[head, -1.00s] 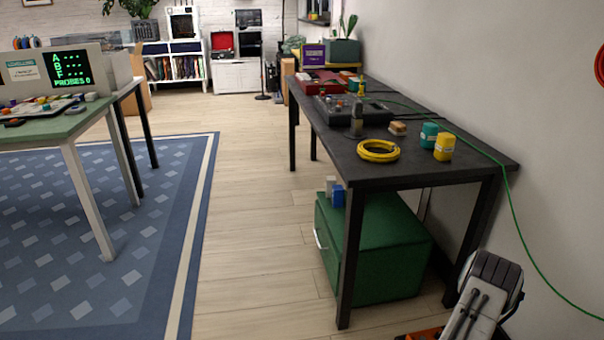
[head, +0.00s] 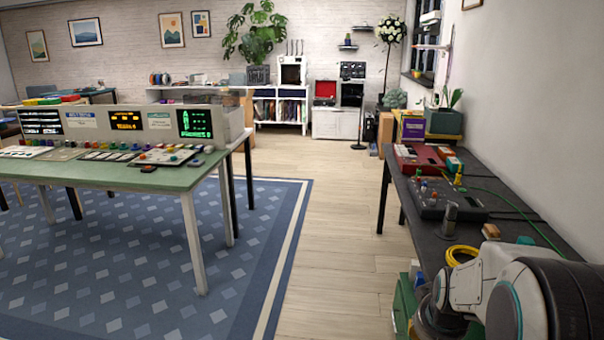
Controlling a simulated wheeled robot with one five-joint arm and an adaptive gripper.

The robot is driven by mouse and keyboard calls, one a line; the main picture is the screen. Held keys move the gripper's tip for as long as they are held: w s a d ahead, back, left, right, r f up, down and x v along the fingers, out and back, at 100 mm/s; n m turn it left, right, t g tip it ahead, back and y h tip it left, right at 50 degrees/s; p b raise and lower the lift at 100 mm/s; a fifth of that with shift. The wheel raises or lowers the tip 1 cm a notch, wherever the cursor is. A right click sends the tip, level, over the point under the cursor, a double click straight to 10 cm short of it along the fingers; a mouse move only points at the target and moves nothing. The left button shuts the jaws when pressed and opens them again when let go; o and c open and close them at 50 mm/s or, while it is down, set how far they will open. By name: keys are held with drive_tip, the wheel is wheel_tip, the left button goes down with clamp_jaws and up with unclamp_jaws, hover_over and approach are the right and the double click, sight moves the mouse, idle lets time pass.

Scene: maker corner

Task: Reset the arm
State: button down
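My arm (head: 500,290) shows at the lower right of the head view, as white and dark rounded links. It stands in front of the near part of the black workbench (head: 400,196). My gripper cannot be made out in this view. The arm hides part of the yellow cable coil (head: 462,251) and most of the green cabinet (head: 402,305) under the bench.
A green-topped table (head: 110,178) with control panels stands at the left on a blue rug (head: 150,270). Bare wooden floor (head: 335,240) runs between it and the workbench. A white shelf (head: 280,108) and a white cabinet (head: 338,123) stand at the back wall.

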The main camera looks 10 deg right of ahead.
drive_tip(key=s+a+r+n+g+y+p, duration=0.1)
drive_tip(key=s+a+r+n+p, duration=0.4)
drive_tip(key=s+a+r+p, duration=0.5)
drive_tip(key=s+a+r+y, duration=0.1)
drive_tip(key=s+a+r, duration=0.5)
drive_tip(key=r, duration=0.2)
drive_tip(key=shift+r, duration=0.1)
